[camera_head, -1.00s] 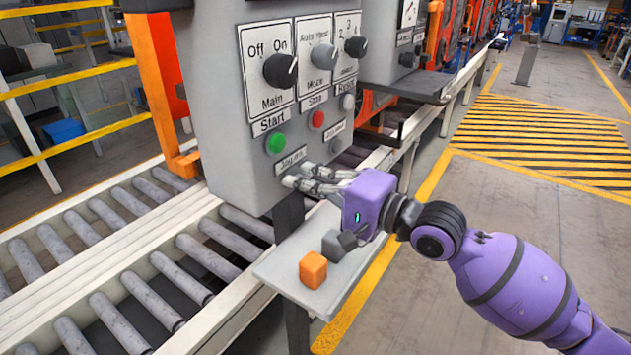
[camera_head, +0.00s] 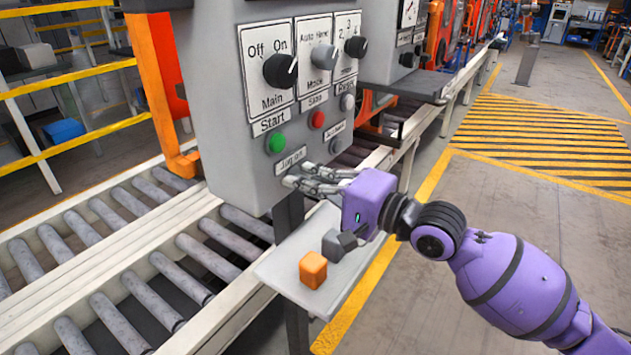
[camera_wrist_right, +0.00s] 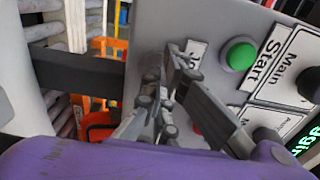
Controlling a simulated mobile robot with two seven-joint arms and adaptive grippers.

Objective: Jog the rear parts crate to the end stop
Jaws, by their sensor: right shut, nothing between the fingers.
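The grey control panel (camera_head: 225,120) has a green Start button (camera_head: 276,143), a red button (camera_head: 317,119) and a jog label (camera_head: 290,161) low on its face. My right gripper (camera_head: 291,181) is shut and empty, its fingertips at the panel face just below the jog label. The fingers cover that spot, so I cannot tell whether they touch a button. In the right wrist view the gripper (camera_wrist_right: 172,62) points at the panel, with the green button (camera_wrist_right: 240,54) beside it. I see no parts crate in either view. My left gripper is out of view.
A roller conveyor (camera_head: 125,325) runs beneath and behind the panel; its visible rollers are bare. A small shelf (camera_head: 268,270) below the panel holds an orange cube (camera_head: 313,270) and a grey block (camera_head: 332,245). Open floor (camera_head: 470,240) lies to the right.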

